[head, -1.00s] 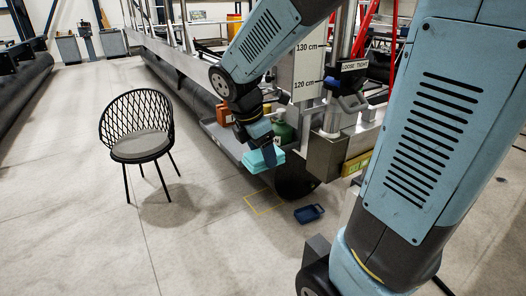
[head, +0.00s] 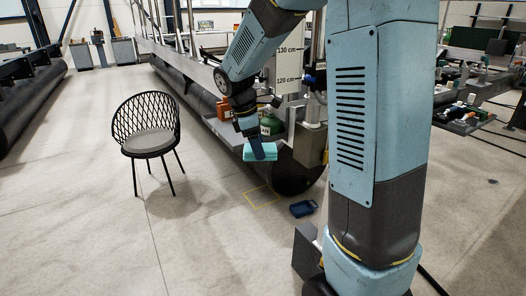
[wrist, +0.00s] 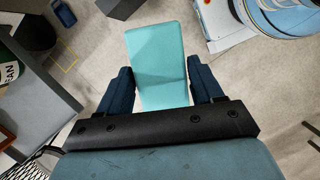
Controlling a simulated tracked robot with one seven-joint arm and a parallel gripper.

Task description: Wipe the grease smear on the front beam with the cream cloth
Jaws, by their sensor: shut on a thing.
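My gripper (head: 257,147) is shut on a turquoise folded cloth or pad (head: 262,155) and holds it above the floor, beside the front end of the pontoon frame. In the wrist view the turquoise piece (wrist: 158,55) sticks out flat between the two dark fingers of my gripper (wrist: 162,84). I see no cream cloth in either view. A grey front beam or ledge (head: 224,134) runs just behind and left of the gripper. I cannot make out a grease smear on it; part of it is hidden behind the gripper and my arm.
A black chair (head: 148,140) stands to the left. The floor between is clear.

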